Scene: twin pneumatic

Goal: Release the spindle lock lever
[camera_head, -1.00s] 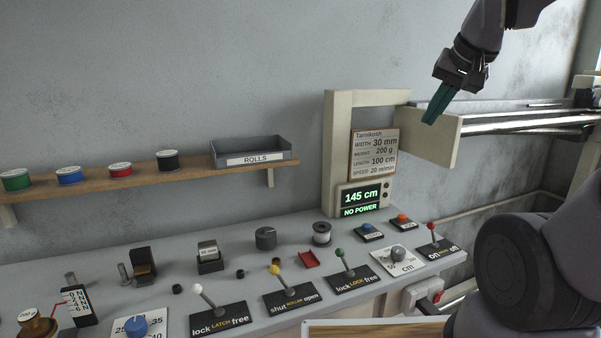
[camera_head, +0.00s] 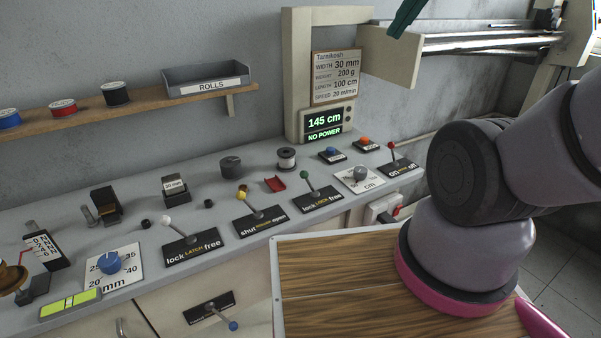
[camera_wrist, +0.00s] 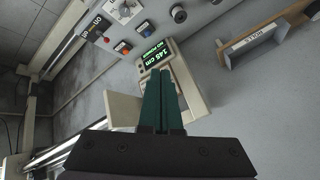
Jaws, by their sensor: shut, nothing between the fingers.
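A lever with a green knob (camera_head: 307,176) stands on a black plate (camera_head: 318,199) that reads "lock" on its left and "free" on its right. The knob leans to the left, over the "lock" side. A similar lever with a white knob (camera_head: 167,220) has a plate reading "lock LATCH free" and also leans left. My gripper (camera_head: 404,20) shows only its dark green fingers at the top edge of the head view, well above the bench and apart from the levers. In the wrist view its fingers (camera_wrist: 162,80) are together and empty, in front of the display post.
A yellow-knob lever (camera_head: 242,197) and a red-knob lever (camera_head: 391,146) flank the green one. The display (camera_head: 323,121) reads "145 cm" and "NO POWER". A blue-knob lever (camera_head: 233,326) is on the cabinet front. A wooden board (camera_head: 335,280) stands before the bench.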

